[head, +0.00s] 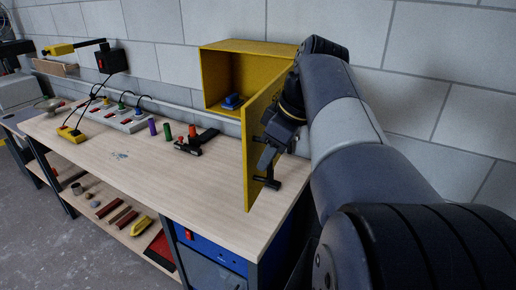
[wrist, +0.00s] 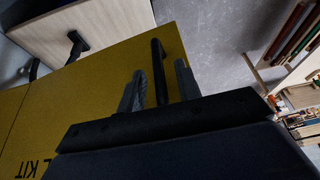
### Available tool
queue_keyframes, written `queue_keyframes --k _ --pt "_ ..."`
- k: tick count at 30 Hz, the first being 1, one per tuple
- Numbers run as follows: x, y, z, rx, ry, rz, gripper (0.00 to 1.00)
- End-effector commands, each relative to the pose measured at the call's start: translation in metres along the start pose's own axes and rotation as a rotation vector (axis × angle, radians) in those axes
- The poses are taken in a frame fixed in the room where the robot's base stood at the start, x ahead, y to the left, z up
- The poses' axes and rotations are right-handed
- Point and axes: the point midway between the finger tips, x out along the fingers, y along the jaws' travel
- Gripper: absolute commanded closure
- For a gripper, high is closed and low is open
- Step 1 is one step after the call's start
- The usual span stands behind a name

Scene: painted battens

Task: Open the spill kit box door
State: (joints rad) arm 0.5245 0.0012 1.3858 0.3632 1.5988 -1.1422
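The yellow spill kit box (head: 222,78) is mounted on the wall above the bench. Its door (head: 256,150) stands swung well out from the box, and a blue item (head: 233,101) shows inside. My gripper (head: 268,160) is at the outer face of the door. In the wrist view the yellow door (wrist: 100,75) carries printed letters and a black bar handle (wrist: 159,70). The handle lies between my gripper's two fingers (wrist: 160,85), with visible gaps on both sides. The fingers are apart and appear not to be clamped on it.
The wooden bench top (head: 135,165) lies below the door. A power strip (head: 118,118), a purple cylinder (head: 152,127), a green cylinder (head: 168,130) and a black clamp-like tool (head: 197,142) stand left of the door. A lower shelf (head: 112,222) holds several loose items.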

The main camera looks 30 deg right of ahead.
Motion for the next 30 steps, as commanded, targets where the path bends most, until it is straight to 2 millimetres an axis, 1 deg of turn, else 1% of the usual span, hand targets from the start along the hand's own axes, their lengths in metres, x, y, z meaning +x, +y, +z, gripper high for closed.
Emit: queue_keyframes --k 5,8,15,21,25,30 --pt "-0.005 0.000 0.000 0.000 0.000 0.000 0.67" --pt "-0.018 0.001 0.000 0.001 0.001 0.003 0.67" --pt "-0.064 0.001 0.000 0.002 0.001 0.004 0.67" --pt "-0.094 0.001 0.000 0.001 0.001 0.002 0.67" --pt "-0.104 0.001 0.000 0.001 0.000 0.001 0.67" --pt "-0.108 0.000 0.000 0.001 -0.001 -0.001 0.67"
